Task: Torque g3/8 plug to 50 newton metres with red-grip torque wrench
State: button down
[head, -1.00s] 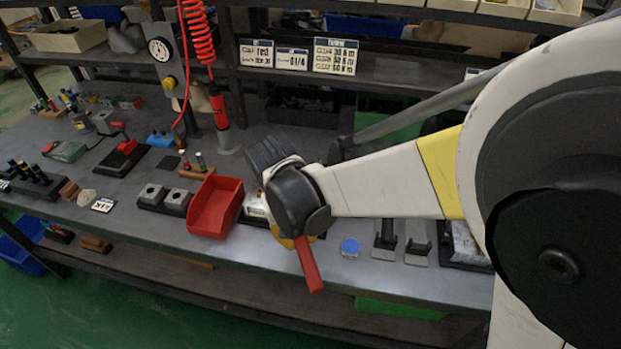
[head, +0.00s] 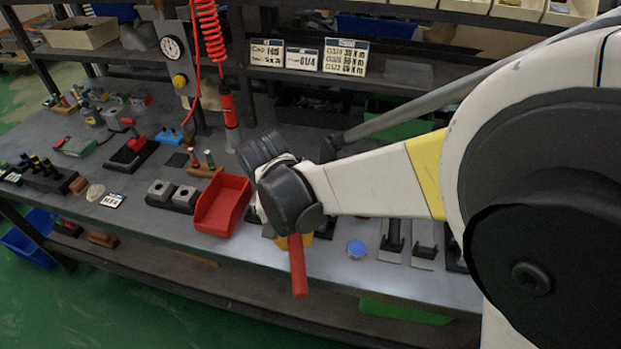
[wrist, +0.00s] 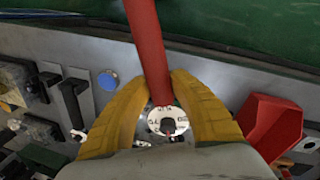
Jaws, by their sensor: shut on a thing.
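My gripper (wrist: 160,105) has yellow fingers shut on the red-grip torque wrench (wrist: 149,45). In the wrist view its red handle runs up from between the fingers towards the bench edge, and a round white marked face (wrist: 168,121) shows below it. In the head view the red handle (head: 298,268) hangs below my wrist, in front of the bench edge, and the yellow fingers show only in part. My wrist hides the wrench's head and whatever lies under it. I cannot make out the G3/8 plug in either view.
A red open bin (head: 222,206) stands just left of my gripper. A blue-topped round tin (head: 357,248) and black holders (head: 392,238) stand to the right. A red tool (head: 228,105) hangs on a coiled hose behind.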

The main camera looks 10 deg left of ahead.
jog(key=shift+a, duration=0.15)
jog(key=shift+s+a+m, duration=0.25)
jog(key=shift+a+m, duration=0.65)
jog(key=shift+a, duration=0.25)
jog(key=shift+a, duration=0.1)
jog(key=shift+w+d+n, duration=0.2)
jog(key=shift+d+n, duration=0.5)
jog(key=shift+d, duration=0.4)
jog(key=shift+r, duration=0.15)
